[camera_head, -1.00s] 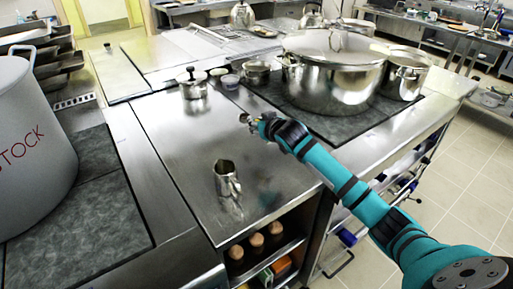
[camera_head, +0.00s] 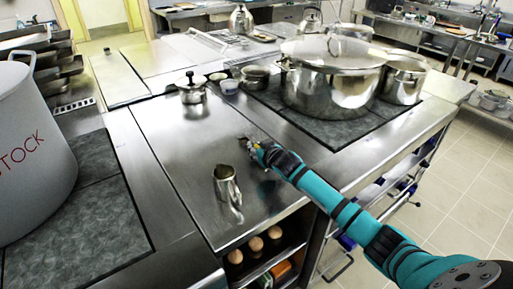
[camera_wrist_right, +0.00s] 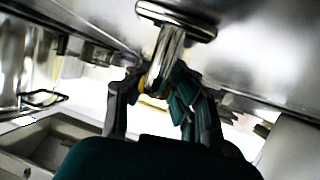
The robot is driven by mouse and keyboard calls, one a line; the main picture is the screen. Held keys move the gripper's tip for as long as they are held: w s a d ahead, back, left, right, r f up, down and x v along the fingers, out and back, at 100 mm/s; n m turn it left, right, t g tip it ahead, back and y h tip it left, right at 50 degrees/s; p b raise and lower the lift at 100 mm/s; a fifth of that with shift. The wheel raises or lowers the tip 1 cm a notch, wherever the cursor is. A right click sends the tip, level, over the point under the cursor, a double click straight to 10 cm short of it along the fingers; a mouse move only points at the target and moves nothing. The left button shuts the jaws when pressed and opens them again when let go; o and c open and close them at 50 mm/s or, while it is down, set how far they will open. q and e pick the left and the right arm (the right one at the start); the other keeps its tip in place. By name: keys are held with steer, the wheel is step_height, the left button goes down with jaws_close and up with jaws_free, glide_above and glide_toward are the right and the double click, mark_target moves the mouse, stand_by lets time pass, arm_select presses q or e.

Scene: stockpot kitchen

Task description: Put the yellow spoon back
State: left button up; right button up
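My right gripper (camera_head: 254,147) is over the steel counter (camera_head: 180,140), just behind and right of a small metal pitcher (camera_head: 227,187). In the right wrist view, the gripper's fingers (camera_wrist_right: 160,90) close in from both sides on a slim metal piece that widens at its far end. A bit of yellow shows between the fingertips, so I take this piece to be the yellow spoon (camera_wrist_right: 167,50). In the head view only small yellow specks show at the fingertips; the spoon's full shape is not clear. My left gripper is out of view.
A large stockpot (camera_head: 28,150) stands at the left. A big lidded pot (camera_head: 333,85) and a smaller pot (camera_head: 405,78) stand on the dark hob at the back right. The counter's left middle is clear.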

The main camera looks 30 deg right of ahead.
steer(key=o, duration=0.4)
steer(key=shift+s+r, duration=0.1)
steer(key=shift+r, duration=0.05)
steer(key=v, duration=1.2)
steer(key=shift+d, duration=0.15)
